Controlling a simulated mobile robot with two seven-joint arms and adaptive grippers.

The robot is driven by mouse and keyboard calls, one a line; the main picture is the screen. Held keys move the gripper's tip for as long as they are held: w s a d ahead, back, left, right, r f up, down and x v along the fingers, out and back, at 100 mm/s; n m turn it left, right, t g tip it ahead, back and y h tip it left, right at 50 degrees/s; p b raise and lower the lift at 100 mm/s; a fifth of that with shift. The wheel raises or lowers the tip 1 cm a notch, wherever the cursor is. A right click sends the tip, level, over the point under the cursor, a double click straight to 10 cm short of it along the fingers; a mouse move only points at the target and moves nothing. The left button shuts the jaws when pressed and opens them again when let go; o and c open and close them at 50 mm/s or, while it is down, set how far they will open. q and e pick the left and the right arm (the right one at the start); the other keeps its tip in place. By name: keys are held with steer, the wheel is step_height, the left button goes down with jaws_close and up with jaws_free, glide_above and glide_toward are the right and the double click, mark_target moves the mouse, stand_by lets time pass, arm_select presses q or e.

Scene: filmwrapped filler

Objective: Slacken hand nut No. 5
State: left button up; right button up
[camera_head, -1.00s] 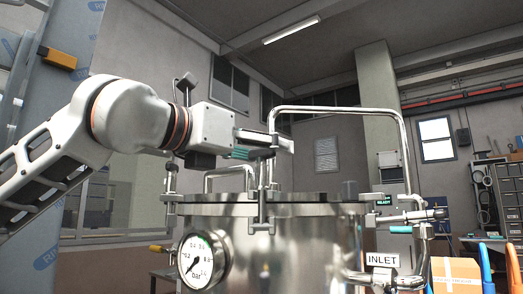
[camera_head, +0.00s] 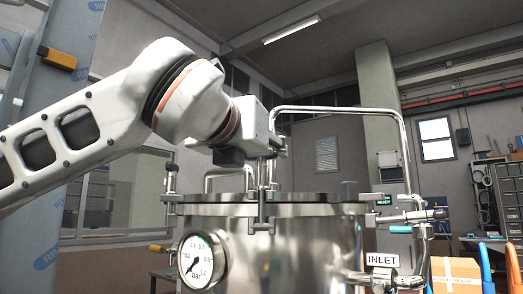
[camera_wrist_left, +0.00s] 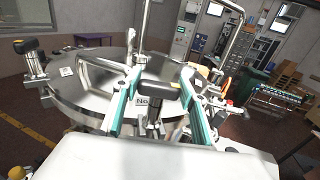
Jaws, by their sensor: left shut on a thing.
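A hand nut with a black grip (camera_wrist_left: 158,92) stands at the rim of the steel vessel lid (camera_wrist_left: 95,95), between the two teal-padded fingers of my left gripper (camera_wrist_left: 160,102). A plate beside it reads "No."; its number is hidden. In the head view my left gripper (camera_head: 274,148) is at the top of the front clamp bolt (camera_head: 262,190), mostly hidden behind my wrist. The gripper is shut on the hand nut. Another hand nut (camera_wrist_left: 28,47) stands at the left of the lid. My right gripper is not in view.
A bent steel pipe (camera_head: 338,110) arches over the lid, close to my left gripper. A pressure gauge (camera_head: 196,262) sits on the vessel front. An inlet pipe with a sign (camera_head: 382,260) and an orange box (camera_head: 456,275) stand at the right.

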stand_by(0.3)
arm_select(q)
steer(key=o, duration=1.1)
steer(key=shift+o, duration=0.2)
steer(key=v, duration=1.2)
